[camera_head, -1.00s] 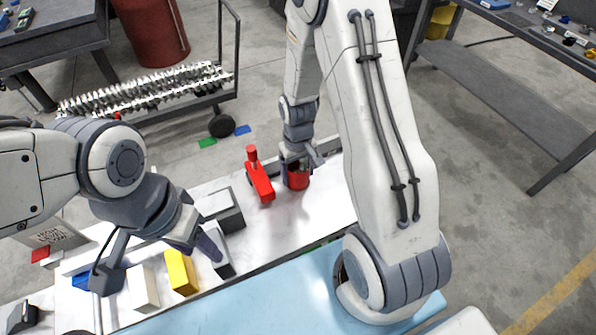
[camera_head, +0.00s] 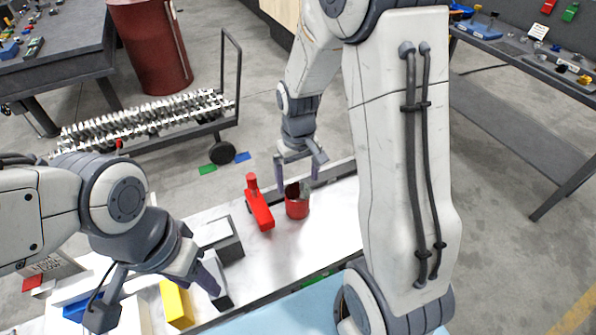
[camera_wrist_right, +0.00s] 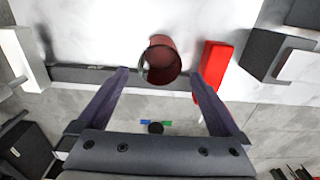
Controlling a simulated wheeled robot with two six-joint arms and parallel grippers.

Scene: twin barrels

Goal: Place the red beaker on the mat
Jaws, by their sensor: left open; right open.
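The red beaker (camera_head: 297,206) stands upright on the white tabletop, right of a red bottle-like object. In the right wrist view the beaker (camera_wrist_right: 161,60) shows its open mouth, with a dark handle-like edge on its left. My right gripper (camera_head: 300,172) is open and empty just above and behind the beaker; its fingers (camera_wrist_right: 160,75) lie either side of it in the wrist view, apart from it. My left gripper (camera_head: 155,300) is open over blocks at the lower left. A light blue flat surface (camera_head: 285,315) lies at the front; I cannot tell if it is the mat.
The red bottle-like object (camera_head: 260,205) stands close beside the beaker. Grey blocks (camera_head: 222,238), a yellow block (camera_head: 177,303) and a blue block (camera_head: 80,308) are at the left. A trolley (camera_head: 150,140) stands behind. The white tabletop right of the beaker is clear.

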